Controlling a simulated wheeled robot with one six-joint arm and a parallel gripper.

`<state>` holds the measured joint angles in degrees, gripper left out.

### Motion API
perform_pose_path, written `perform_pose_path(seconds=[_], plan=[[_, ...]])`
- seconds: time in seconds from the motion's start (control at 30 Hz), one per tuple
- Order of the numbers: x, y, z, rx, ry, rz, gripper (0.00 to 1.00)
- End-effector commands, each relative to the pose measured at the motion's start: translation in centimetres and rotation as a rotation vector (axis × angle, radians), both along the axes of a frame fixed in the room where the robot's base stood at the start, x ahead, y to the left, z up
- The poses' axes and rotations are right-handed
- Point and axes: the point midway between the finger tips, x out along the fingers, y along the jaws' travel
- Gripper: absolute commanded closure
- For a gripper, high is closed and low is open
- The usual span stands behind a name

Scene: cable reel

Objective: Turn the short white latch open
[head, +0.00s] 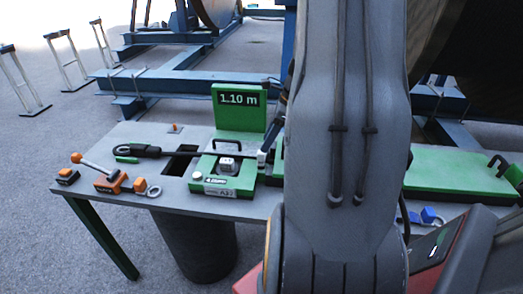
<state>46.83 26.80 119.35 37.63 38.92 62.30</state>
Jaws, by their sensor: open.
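A green measuring device (232,186) sits on the grey bench, with an upright panel (238,108) behind it reading 1.10 m. A small pale upright piece (262,158) at the device's right side looks like the short white latch; I cannot tell its angle clearly. A dark part of my gripper (273,132) shows just above this piece, at the left edge of my large grey arm. The arm hides most of the gripper, and I cannot tell whether it touches the latch. The gripper is open. A white knob (197,178) sits at the device's front left corner.
An orange-handled tool (110,180) and rings lie left. A dark bin (200,245) stands below the bench opening. Blue reel stands (180,88) stand behind. My arm blocks the right middle.

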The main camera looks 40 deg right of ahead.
Motion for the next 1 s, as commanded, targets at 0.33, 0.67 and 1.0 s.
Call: perform_pose_path(seconds=[0.33, 0.67, 1.0], plan=[[1.4, 1.4, -4.7, 0.0, 0.003, 0.005, 0.59], [1.7, 1.7, -5.7, -0.001, 0.001, 0.005, 0.59], [1.7, 1.7, -5.7, -0.001, 0.001, 0.005, 0.98]])
